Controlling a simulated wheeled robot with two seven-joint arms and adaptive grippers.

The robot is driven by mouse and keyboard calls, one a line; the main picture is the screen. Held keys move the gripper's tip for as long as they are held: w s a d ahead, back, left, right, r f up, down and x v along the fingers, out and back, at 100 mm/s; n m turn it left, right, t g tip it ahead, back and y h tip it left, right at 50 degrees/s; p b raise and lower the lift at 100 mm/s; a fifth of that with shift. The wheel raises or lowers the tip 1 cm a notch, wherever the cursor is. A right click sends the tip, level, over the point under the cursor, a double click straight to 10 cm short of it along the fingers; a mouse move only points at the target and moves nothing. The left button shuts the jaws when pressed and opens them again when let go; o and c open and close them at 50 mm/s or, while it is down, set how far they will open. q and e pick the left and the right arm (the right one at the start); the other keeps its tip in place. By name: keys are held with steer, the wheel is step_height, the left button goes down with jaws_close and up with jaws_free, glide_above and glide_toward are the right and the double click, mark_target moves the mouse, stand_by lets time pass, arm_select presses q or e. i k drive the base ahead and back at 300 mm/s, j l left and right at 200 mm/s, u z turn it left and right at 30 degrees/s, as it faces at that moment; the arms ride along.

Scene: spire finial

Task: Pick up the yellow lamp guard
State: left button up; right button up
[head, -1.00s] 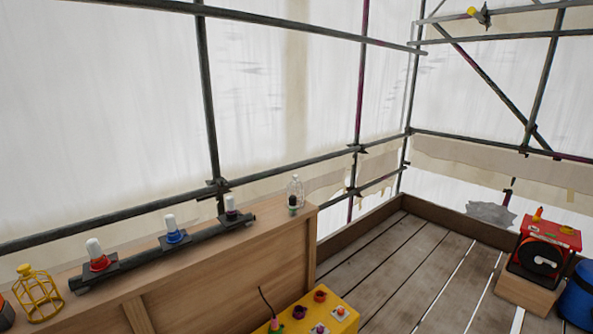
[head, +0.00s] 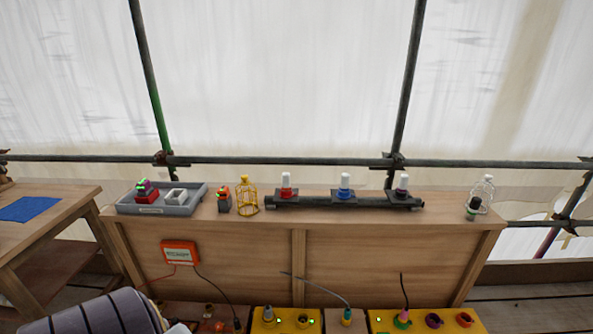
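The yellow lamp guard (head: 247,197) is a small wire cage. It stands upright on the top of the wooden bench (head: 228,237), left of the middle in the head view. A dark and orange device (head: 223,199) is close to its left, and the dark rail with lamps starts just to its right. Neither of my grippers is in view.
A grey tray (head: 190,207) holds small devices at the bench's left end. The dark rail (head: 318,203) carries red, blue and purple based lamps. A pale wire guard (head: 483,190) stands at the right end. Yellow boxes (head: 285,321) with cables sit in front, below.

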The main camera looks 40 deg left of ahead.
mark_target(246, 183)
steer(key=u, duration=1.75)
